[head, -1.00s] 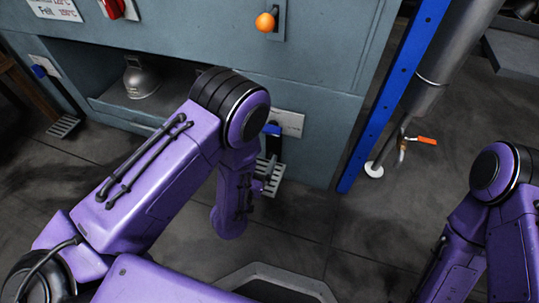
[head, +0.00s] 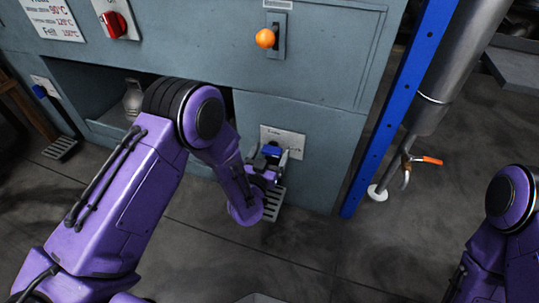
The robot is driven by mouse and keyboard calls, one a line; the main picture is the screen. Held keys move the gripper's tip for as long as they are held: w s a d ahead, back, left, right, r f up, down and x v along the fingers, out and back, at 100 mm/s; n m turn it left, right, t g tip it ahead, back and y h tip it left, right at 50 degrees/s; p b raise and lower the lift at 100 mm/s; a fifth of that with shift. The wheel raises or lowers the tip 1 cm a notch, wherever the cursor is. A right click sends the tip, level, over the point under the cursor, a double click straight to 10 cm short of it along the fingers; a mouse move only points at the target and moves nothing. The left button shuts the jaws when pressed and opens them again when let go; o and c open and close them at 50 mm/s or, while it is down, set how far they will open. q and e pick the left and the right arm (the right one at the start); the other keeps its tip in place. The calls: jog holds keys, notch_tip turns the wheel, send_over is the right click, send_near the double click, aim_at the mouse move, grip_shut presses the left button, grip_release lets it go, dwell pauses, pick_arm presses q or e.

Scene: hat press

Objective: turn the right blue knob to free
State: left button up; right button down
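The right blue knob (head: 271,150) sits on a white label plate (head: 291,141) low on the right part of the grey-blue machine front. My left gripper (head: 274,160) is right at this knob, its fingers in front of and around the knob's lower part. The fingers look spread, but I cannot tell whether they touch the knob. The lettering on the plate is too small to read. The left blue knob (head: 39,91) is on the machine's far left side. My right gripper is out of view; only part of my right arm shows at the right edge.
A pedal grate (head: 273,205) is below my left gripper. An orange ball lever (head: 265,39) and a red switch (head: 113,25) are higher on the machine. A blue post (head: 393,110) and a grey pipe with an orange-handled valve (head: 427,160) stand to the right.

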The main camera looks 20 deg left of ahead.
pick_arm(q)
jog(key=c, duration=0.8)
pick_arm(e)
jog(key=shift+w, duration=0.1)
